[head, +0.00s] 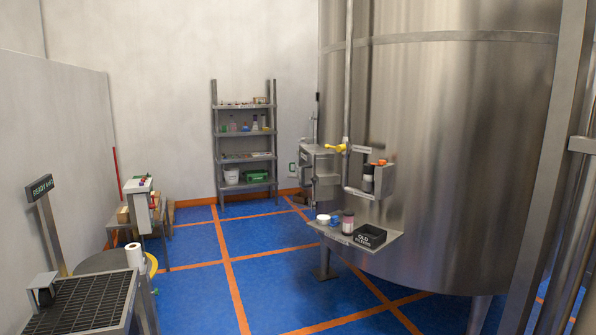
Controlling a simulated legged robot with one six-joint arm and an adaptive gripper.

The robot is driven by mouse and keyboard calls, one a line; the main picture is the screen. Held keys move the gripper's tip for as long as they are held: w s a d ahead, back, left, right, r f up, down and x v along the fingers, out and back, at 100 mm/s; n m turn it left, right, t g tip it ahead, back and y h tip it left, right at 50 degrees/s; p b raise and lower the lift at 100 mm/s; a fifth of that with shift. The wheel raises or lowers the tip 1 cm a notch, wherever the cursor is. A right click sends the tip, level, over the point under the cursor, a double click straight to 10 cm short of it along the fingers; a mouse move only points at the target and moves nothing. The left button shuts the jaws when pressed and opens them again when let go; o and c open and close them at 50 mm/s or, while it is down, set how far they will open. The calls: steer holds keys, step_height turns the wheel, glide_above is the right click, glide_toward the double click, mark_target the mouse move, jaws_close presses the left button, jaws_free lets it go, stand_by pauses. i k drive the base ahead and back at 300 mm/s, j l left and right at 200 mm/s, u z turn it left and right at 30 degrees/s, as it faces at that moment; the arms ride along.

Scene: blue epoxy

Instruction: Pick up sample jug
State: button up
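I cannot tell for sure which thing is the sample jug. On a small metal shelf (375,242) at the big steel tank stand a dark-capped container with a pinkish body (347,224) and low white containers (323,219). Next to them is a black box (369,237) with white lettering that seems to read "OLD FILTERS". On a bracket above stand dark containers with orange tops (369,174). A white bucket (231,177) sits low on the far rack. My gripper is not in view.
The steel tank (450,130) fills the right side. A rack (245,135) stands at the back wall. At front left are a grated table (85,305), a "READY" sign (40,187) and a white roll (134,256). Blue floor (265,270) with orange lines is clear in the middle.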

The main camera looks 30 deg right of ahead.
mark_target(297, 168)
steer(key=i+l+z, duration=0.4)
steer(key=i, duration=0.2)
steer(key=i+z, duration=0.4)
steer(key=i, duration=0.2)
steer(key=i+z, duration=0.1)
steer(key=i, duration=2.75)
steer(key=i+j+z, duration=0.2)
steer(key=i, duration=0.25)
steer(key=i+j+z, duration=0.2)
steer(key=i, duration=0.2)
steer(key=i+j+z, duration=0.2)
steer(key=i, duration=0.2)
steer(key=j+z, duration=0.45)
steer(key=j, duration=0.8)
steer(key=i+j+z, duration=0.1)
steer(key=i, duration=0.35)
steer(key=i+j+z, duration=0.1)
steer(key=i+j, duration=0.15)
steer(key=i, duration=0.2)
steer(key=i+j+z, duration=0.1)
steer(key=i, duration=0.3)
steer(key=j, duration=0.1)
